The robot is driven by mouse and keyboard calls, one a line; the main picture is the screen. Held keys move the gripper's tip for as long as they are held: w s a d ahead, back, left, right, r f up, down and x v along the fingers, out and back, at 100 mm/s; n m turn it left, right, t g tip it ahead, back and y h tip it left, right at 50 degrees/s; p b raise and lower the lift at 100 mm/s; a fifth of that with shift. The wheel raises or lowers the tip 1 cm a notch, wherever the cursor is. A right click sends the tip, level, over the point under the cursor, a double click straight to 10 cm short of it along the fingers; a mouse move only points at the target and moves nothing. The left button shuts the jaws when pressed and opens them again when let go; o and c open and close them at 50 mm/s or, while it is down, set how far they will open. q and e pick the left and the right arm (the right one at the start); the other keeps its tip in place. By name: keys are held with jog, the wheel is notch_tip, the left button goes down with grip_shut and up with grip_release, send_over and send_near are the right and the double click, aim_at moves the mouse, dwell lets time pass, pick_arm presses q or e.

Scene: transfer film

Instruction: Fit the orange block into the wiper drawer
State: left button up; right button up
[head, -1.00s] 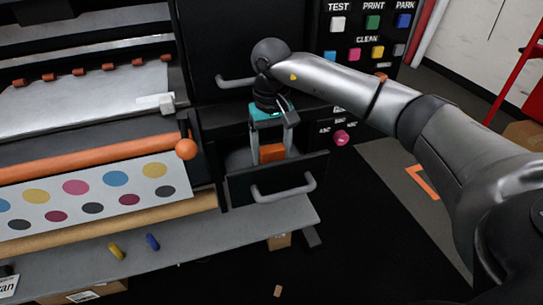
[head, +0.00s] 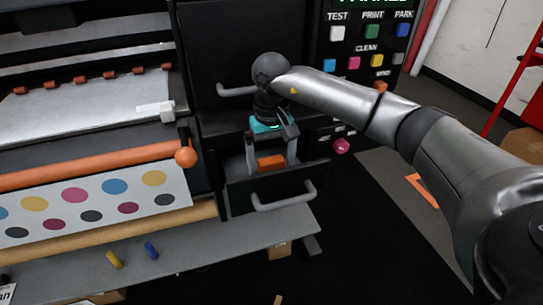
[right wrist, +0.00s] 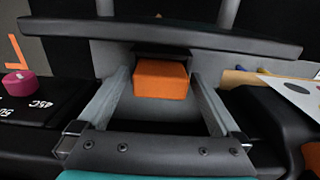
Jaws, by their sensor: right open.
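The orange block (head: 271,162) is in the pulled-out wiper drawer (head: 244,196), just behind its dark front panel. The right wrist view shows the block (right wrist: 161,79) against a dark holder (right wrist: 162,51) beside the drawer front (right wrist: 160,36). I cannot tell how deep it sits. My right gripper (head: 271,158) points down into the drawer, open, with one finger on each side of the block. In the right wrist view the fingers (right wrist: 160,88) show gaps to the block. My left gripper is out of view.
The drawer's grey handle (head: 284,199) faces front. An orange knob (head: 186,157) and a roller with a dotted print are at the left. A grey shelf (head: 195,242) below holds a yellow (head: 115,259) and a blue (head: 151,250) piece. A button panel (head: 365,45) is at upper right.

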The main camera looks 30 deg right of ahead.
aim_at(271, 160)
jog(key=shift+r, duration=0.15)
notch_tip(271, 160, up, 10)
jog(key=p, duration=0.4)
jog(key=shift+r, duration=0.15)
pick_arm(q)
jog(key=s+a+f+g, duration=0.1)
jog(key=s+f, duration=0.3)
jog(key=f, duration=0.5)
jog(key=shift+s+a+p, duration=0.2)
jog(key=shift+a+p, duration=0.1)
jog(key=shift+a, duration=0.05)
pick_arm(e)
jog(key=shift+r, duration=0.85)
